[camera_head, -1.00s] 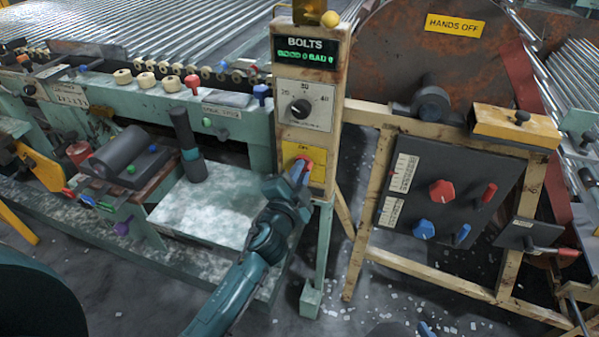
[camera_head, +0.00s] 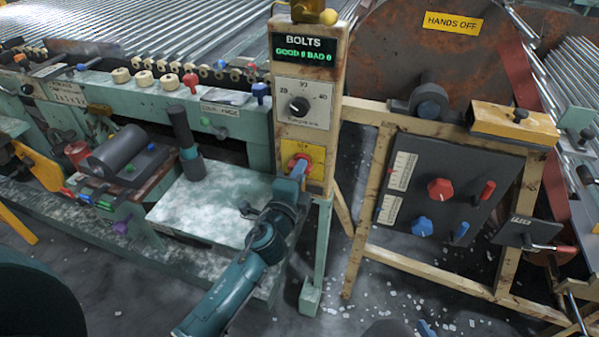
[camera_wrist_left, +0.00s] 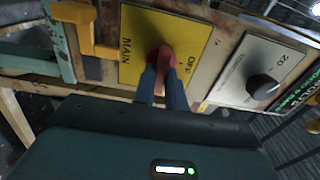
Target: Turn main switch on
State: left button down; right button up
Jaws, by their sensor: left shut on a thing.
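The main switch is a red knob (camera_head: 300,160) on a yellow plate (camera_head: 317,168) low on the cream control post. In the left wrist view the knob (camera_wrist_left: 164,56) stands on the plate (camera_wrist_left: 136,55) lettered MAIN and OFF. My left gripper (camera_head: 299,172) reaches up to it from below. Its two blue fingers (camera_wrist_left: 163,88) are shut on the red knob, one on each side, and hide part of it. Only a blue tip of my right gripper (camera_head: 427,328) shows at the bottom edge, away from the switch; its jaws cannot be made out.
Above the switch are a black dial (camera_head: 299,106) and a green-lit BOLTS display (camera_head: 303,51) reading GOOD 0 BAD 0. To the right stands a dark panel (camera_head: 455,190) with red and blue knobs. A pale plate (camera_head: 215,205) lies to the left, with open air above it.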

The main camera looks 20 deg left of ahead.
pick_arm(q)
jog(key=shift+r, duration=0.1)
dwell(0.3)
jog(key=c, duration=1.4)
grip_release()
jog(key=shift+c, duration=0.2)
jog(key=s+b, duration=0.1)
jog(key=s, duration=1.2)
jog(key=shift+a+b, duration=0.25)
jog(key=shift+b, duration=0.1)
pick_arm(e)
jog(key=shift+s+d+r+t, duration=0.2)
jog(key=shift+d+t, duration=0.15)
jog(key=shift+t, duration=0.05)
